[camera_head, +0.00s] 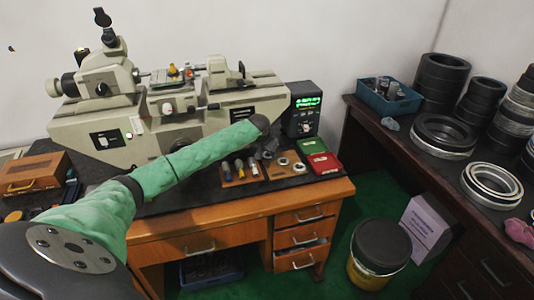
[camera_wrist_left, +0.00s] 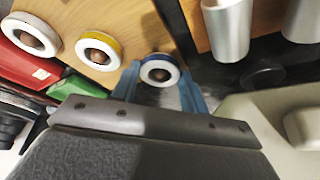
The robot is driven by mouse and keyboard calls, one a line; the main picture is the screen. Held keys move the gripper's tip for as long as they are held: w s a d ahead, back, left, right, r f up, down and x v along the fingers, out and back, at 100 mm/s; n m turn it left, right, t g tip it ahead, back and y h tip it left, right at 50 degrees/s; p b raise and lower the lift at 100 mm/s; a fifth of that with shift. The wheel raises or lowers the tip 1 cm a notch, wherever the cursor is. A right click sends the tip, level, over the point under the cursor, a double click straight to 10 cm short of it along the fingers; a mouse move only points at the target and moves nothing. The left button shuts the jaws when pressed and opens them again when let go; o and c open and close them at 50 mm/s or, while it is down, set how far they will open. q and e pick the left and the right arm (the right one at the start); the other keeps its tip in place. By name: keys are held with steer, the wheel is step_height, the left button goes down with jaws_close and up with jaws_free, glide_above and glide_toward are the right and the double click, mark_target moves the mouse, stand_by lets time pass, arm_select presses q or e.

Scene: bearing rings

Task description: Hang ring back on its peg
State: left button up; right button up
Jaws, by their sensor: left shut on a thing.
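In the left wrist view a white ring with a blue band (camera_wrist_left: 160,70) sits between the blue fingers of my left gripper (camera_wrist_left: 160,73), which is shut on it. The ring is close to a wooden board (camera_wrist_left: 130,20); whether it is around a peg or just in front of the board I cannot tell. My right gripper is not in view.
Metal cylinders (camera_wrist_left: 227,28) stand right of the ring board. A red box (camera_head: 324,162) and a green box (camera_head: 313,146) lie right of the rings on the desk. A large measuring machine (camera_head: 110,125) and a green-lit readout (camera_head: 304,118) stand behind.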

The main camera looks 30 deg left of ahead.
arm_select(q)
steer(key=shift+f, duration=0.2)
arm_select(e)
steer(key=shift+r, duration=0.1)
arm_select(q)
steer(key=o, duration=1.2)
steer(key=shift+o, duration=0.2)
steer(key=shift+r+p, duration=1.3)
steer(key=shift+r, duration=0.15)
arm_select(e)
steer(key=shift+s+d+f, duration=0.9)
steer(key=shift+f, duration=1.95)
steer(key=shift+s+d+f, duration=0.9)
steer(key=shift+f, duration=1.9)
arm_select(q)
steer(key=shift+r+p, duration=1.25)
steer(key=shift+r, duration=0.25)
step_height(320, 180, up, 3)
steer(key=shift+f+p, duration=0.2)
steer(key=shift+p, duration=0.9)
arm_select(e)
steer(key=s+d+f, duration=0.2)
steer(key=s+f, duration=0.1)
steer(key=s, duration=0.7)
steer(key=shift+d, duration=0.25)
